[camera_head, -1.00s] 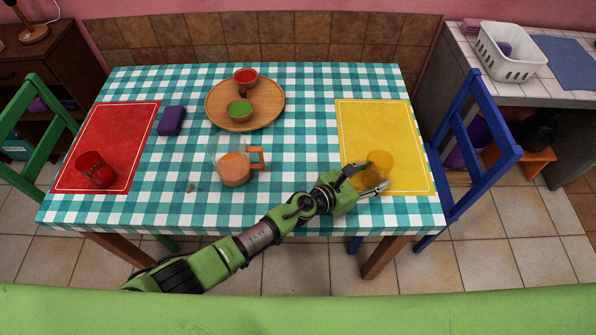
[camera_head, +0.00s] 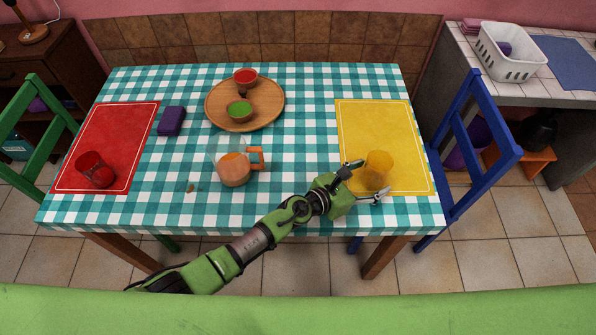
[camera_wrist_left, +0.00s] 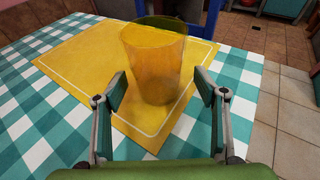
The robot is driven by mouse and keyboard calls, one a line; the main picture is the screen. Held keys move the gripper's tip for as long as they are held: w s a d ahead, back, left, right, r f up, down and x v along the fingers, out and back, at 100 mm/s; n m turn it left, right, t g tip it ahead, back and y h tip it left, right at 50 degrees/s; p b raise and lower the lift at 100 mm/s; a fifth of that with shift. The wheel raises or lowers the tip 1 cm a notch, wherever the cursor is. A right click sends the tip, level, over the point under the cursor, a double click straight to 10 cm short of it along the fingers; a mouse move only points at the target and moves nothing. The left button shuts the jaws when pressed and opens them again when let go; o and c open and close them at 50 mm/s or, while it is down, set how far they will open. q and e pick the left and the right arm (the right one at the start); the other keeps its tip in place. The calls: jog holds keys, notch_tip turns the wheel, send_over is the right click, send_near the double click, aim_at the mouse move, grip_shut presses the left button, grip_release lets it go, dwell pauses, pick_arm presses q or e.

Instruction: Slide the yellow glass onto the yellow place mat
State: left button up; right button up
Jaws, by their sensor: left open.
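The yellow glass (camera_head: 378,166) is see-through and stands upright on the yellow place mat (camera_head: 375,125), near the mat's front edge. My left gripper (camera_head: 364,180) is open at the front left of the glass, its fingers apart. In the left wrist view the glass (camera_wrist_left: 155,60) stands just beyond and between the open fingertips (camera_wrist_left: 165,90), with no clear contact, and the mat (camera_wrist_left: 85,60) spreads under it. My right gripper is in neither view.
A glass jug (camera_head: 234,165) with orange contents stands mid-table. A round wooden tray (camera_head: 265,110) with small bowls is behind it. A red mat (camera_head: 120,130) with a red glass (camera_head: 95,170) lies at left. A blue chair (camera_head: 465,150) stands at the right edge.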

pick_arm(q)
jog(key=v, duration=1)
jog(key=shift+a+r, duration=0.1)
jog(key=shift+a, duration=0.15)
jog(key=shift+s, duration=0.1)
